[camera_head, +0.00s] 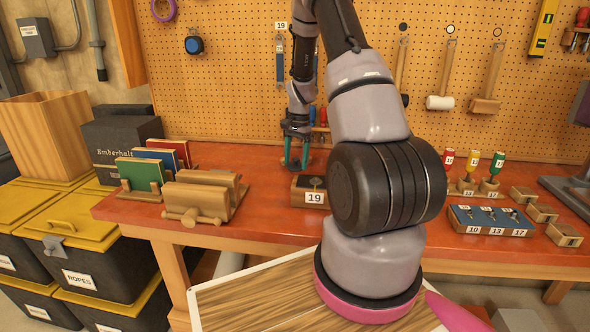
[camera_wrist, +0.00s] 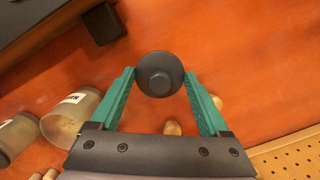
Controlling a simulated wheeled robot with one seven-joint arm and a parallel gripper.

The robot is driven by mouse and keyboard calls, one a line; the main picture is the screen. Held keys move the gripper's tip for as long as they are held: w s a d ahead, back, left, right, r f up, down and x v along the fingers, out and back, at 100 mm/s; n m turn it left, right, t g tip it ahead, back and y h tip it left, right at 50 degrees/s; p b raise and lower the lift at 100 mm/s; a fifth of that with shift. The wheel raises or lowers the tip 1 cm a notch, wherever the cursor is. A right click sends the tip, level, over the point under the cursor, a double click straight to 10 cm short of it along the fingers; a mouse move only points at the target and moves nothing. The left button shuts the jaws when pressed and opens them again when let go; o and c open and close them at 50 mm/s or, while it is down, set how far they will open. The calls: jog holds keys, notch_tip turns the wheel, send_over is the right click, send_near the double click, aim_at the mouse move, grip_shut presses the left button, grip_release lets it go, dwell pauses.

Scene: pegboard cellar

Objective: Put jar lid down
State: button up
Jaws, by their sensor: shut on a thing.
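The jar lid (camera_wrist: 160,75) is a round dark grey disc with a raised knob-like centre. In the wrist view it sits between the tips of my gripper (camera_wrist: 160,77), whose teal fingers are shut on its sides. Orange-red worktop shows beneath and around it; I cannot tell how far the lid is above the surface. In the head view my gripper (camera_head: 296,164) is low over the back of the bench (camera_head: 270,238), and the lid is not clear there. Two pale, labelled jar-like containers, one nearer (camera_wrist: 72,112) and one at the edge (camera_wrist: 17,138), are left of my gripper.
A wooden block marked 19 (camera_head: 313,196) stands just in front of my gripper in the head view. A blue tool holder (camera_head: 490,219) is right.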

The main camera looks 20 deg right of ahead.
aim_at(296, 168)
jog(key=shift+f, duration=1.75)
jog(key=shift+f, duration=0.1)
jog(key=o, duration=1.2)
